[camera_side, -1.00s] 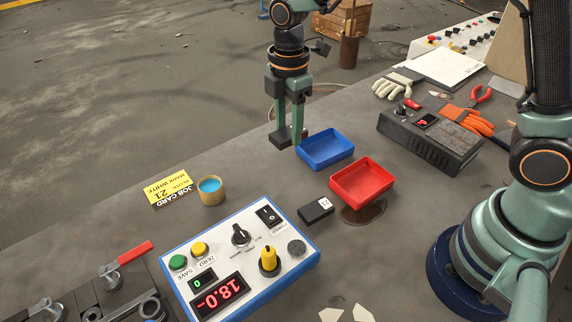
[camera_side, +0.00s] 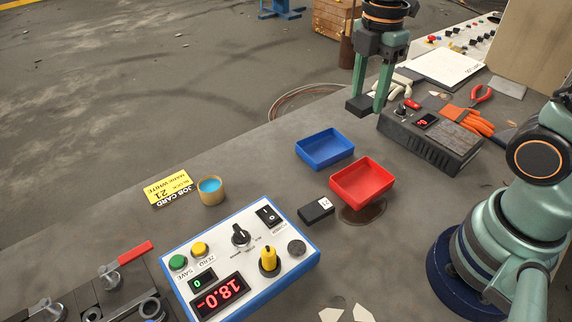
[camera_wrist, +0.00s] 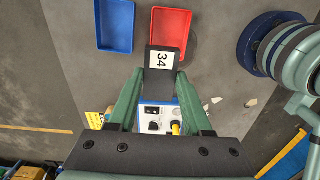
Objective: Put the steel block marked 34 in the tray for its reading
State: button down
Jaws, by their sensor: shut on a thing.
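My gripper (camera_side: 368,102) is at the far side of the table, shut on a dark block (camera_side: 357,106) held above the table. In the wrist view the block (camera_wrist: 160,59) shows a white label reading 34 between my fingertips (camera_wrist: 160,75). A blue tray (camera_side: 325,160) and a red tray (camera_side: 350,191) stand side by side, both empty; the blue tray (camera_wrist: 100,25) and red tray (camera_wrist: 185,15) also show in the wrist view. A dark box (camera_side: 430,135) with a small red display sits near my gripper; its reading is too small to tell.
A second dark block (camera_side: 316,209) with a white label lies in front of the red tray. A blue-edged control box (camera_side: 240,265) with red digits stands in front. A cup (camera_side: 211,190) and yellow job card (camera_side: 168,189) lie left.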

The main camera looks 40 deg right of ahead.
aim_at(361, 185)
jog(key=shift+s+d+f, duration=0.1)
jog(key=shift+s+d, duration=0.6)
jog(key=shift+s, duration=0.25)
notch_tip(361, 185, down, 20)
jog(key=shift+s+d+f, duration=0.1)
jog(key=shift+s, duration=0.05)
jog(key=shift+f, duration=0.1)
jog(key=shift+c, duration=1.7)
grip_release()
